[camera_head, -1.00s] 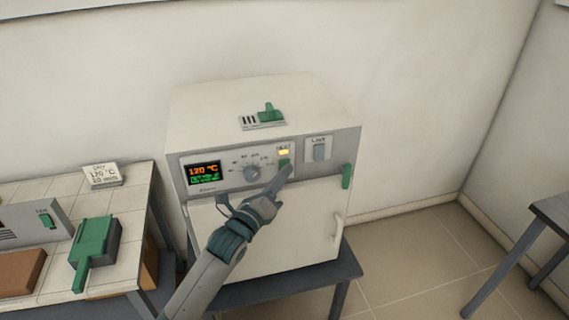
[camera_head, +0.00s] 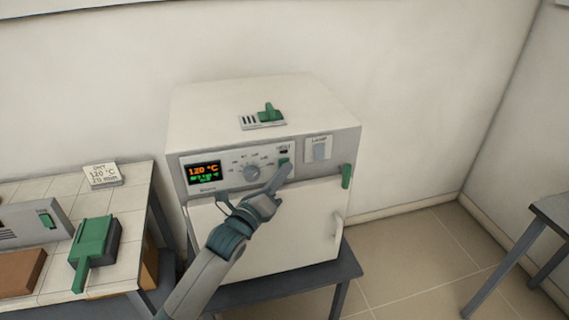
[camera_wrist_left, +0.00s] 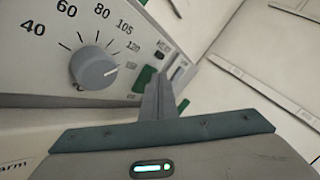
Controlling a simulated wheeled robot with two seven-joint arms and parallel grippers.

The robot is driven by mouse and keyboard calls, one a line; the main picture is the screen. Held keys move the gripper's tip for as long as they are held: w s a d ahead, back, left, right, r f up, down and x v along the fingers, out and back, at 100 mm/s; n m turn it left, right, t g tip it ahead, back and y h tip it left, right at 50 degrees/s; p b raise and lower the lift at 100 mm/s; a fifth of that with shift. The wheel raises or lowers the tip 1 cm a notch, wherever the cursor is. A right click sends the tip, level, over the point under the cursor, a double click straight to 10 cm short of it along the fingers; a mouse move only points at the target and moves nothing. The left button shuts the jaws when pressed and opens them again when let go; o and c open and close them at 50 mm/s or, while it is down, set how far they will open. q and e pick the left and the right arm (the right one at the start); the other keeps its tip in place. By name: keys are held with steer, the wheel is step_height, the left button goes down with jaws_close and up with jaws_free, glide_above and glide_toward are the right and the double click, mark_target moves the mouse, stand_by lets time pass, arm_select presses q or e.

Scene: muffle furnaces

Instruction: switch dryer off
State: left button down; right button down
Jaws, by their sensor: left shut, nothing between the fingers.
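The dryer (camera_head: 262,101) is a white box oven with a grey front panel, standing on a dark table. Its display (camera_head: 204,173) reads 120 °C in orange with a green line below. A round knob (camera_head: 251,172) sits mid-panel; it also shows in the left wrist view (camera_wrist_left: 94,68). A green switch (camera_head: 284,162) is right of the knob, under a small dark indicator (camera_head: 284,151). In the left wrist view the green switch (camera_wrist_left: 144,78) is partly hidden behind the fingers. My left gripper (camera_head: 287,169) is shut and empty, its tips at the green switch; contact is unclear. My right gripper is not in view.
A lamp switch (camera_head: 319,151) is right of the green switch. A green door latch (camera_head: 346,176) and a door handle (camera_head: 338,228) are at the right.

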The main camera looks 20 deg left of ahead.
arm_select(q)
steer(key=shift+s+d, duration=0.1)
steer(key=shift+s, duration=0.05)
steer(key=shift+s+d+f+p, duration=0.1)
steer(key=shift+s+d+p, duration=0.25)
steer(key=shift+s, duration=0.15)
stand_by(0.3)
steer(key=shift+s+d+f+p, duration=0.1)
steer(key=shift+s+d+p, duration=0.1)
steer(key=shift+s+d, duration=0.4)
steer(key=shift+s+d+f+p, duration=0.1)
steer(key=shift+s+d+p, duration=0.15)
steer(key=shift+s, duration=0.5)
steer(key=shift+s+d+f+p, duration=0.1)
steer(key=shift+s+d+p, duration=0.05)
steer(key=shift+s+d, duration=0.45)
steer(key=shift+s+a, duration=0.1)
